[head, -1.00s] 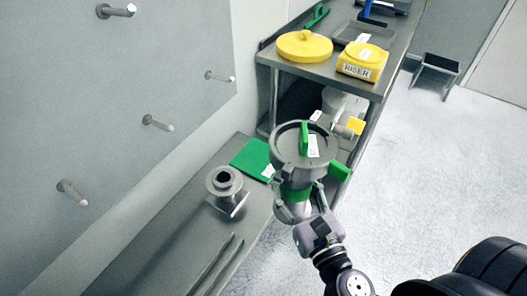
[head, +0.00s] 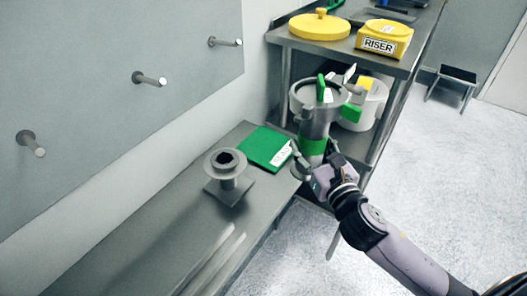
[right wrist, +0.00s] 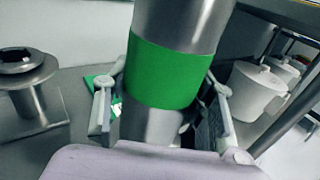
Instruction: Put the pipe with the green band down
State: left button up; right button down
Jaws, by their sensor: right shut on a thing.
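The pipe's lower end is partly hidden by the gripper. A green pad (head: 258,146) with a white label lies on the bench just left of the pipe. My left gripper is not in view.
A grey flanged fitting (head: 227,177) stands on the low bench (head: 170,225), near the pad. The shelf unit (head: 350,68) behind holds a yellow lid (head: 318,27) and a yellow RISER block (head: 384,40). White pots (head: 368,103) sit below. Wall pegs (head: 150,80) protrude at left.

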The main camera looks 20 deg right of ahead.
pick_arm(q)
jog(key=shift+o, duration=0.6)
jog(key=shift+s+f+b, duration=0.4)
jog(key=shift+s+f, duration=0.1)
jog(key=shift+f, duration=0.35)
pick_arm(e)
jog(key=w+d+r, duration=0.2)
jog(key=d, duration=0.1)
jog(key=shift+w, duration=0.15)
jog(key=p, duration=0.2)
send_over(253, 146)
jog(key=shift+d+f, duration=0.1)
jog(key=shift+f, duration=2.85)
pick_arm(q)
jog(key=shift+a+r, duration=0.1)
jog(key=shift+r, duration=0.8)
pick_arm(e)
jog(key=shift+w+f, duration=0.1)
jog(key=shift+f, duration=0.45)
jog(key=c, duration=1.2)
grip_release()
jog(key=shift+f, duration=0.35)
jog(key=shift+o, duration=1.1)
jog(key=shift+r, duration=0.1)
